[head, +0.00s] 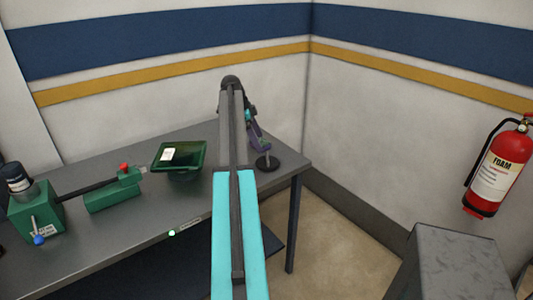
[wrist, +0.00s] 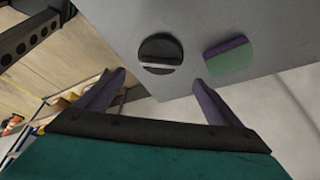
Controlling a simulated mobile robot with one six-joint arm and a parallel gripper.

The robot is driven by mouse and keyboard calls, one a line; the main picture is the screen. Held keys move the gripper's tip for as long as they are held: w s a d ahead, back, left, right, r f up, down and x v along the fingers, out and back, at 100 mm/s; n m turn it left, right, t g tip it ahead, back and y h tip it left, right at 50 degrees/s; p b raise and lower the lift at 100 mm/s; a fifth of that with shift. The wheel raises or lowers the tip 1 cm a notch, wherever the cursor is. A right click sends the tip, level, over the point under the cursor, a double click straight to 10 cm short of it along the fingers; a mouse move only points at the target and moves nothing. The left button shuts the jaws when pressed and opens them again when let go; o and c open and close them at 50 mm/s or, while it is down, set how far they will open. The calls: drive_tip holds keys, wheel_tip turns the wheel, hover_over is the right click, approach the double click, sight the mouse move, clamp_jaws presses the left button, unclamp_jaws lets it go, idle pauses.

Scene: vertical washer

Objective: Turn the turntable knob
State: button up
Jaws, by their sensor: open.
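A round black disc-shaped knob (wrist: 160,54) with a pale bar across it lies on the grey tabletop in the wrist view. In the head view, a small dark disc (head: 266,164) at the table's right end looks like the same thing. My gripper (wrist: 158,78) is open, with its two purple fingers apart and nothing between them. The knob appears beyond the gap between the fingertips. In the head view my gripper (head: 262,150) is just above the disc, partly hidden by my arm. I cannot tell whether they touch.
A green-and-purple flat piece (wrist: 230,57) lies beside the knob. A dark green tray (head: 190,155) stands left of my arm. A green device (head: 36,208) with a black-capped cylinder and a green block (head: 112,195) are farther left. A wall corner is behind; a fire extinguisher (head: 497,172) hangs right.

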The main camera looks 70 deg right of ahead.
sight(268, 163)
drive_tip(key=p+x, duration=0.2)
drive_tip(key=x, duration=0.6)
drive_tip(key=shift+s+f, duration=0.3)
drive_tip(key=shift+f, duration=0.05)
